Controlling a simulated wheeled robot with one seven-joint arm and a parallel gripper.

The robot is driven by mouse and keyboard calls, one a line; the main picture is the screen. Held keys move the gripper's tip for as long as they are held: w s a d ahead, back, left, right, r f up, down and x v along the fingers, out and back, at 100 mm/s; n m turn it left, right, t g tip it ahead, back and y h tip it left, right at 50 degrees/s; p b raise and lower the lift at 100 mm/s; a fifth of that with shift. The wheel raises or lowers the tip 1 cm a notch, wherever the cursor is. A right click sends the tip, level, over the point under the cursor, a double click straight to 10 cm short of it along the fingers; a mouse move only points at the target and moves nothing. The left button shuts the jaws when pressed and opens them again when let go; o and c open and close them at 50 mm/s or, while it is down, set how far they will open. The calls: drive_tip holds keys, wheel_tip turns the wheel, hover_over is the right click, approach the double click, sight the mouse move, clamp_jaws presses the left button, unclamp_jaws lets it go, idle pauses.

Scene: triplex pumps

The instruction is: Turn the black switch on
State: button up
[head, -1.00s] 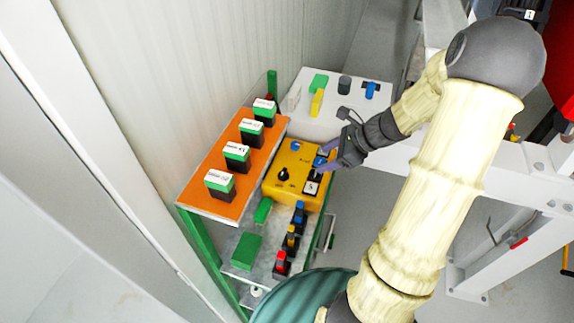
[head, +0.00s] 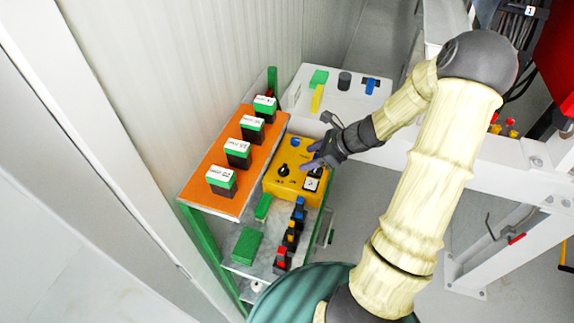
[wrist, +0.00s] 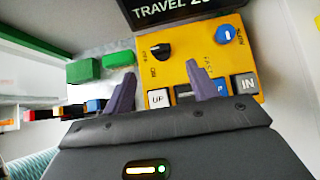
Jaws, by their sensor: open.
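The black switch (head: 283,171) is a round knob on the top face of a yellow control box (head: 272,184). In the wrist view the black switch (wrist: 160,51) shows on the left part of the box, with small lettering beside it. My gripper (head: 309,157) is over the right side of the box, a little right of the switch. In the wrist view my gripper (wrist: 161,70) is open, with its two purple fingers apart and nothing between them. The switch appears just beyond the fingertips, between their lines. I cannot tell the exact height gap.
A blue knob (wrist: 227,35) and labelled push buttons (wrist: 245,83) share the box. An orange shelf (head: 205,204) with several green-and-black blocks stands left. Small coloured switches (head: 291,237) sit in front. A white surface (head: 305,110) lies behind. A grey wall (head: 150,100) bounds the left.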

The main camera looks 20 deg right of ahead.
sight(284, 167)
drive_tip(key=x, duration=1)
drive_tip(key=shift+w+a+f, duration=0.1)
drive_tip(key=shift+a+f, duration=0.05)
drive_tip(key=shift+c, duration=0.5)
drive_tip(key=c, duration=0.9)
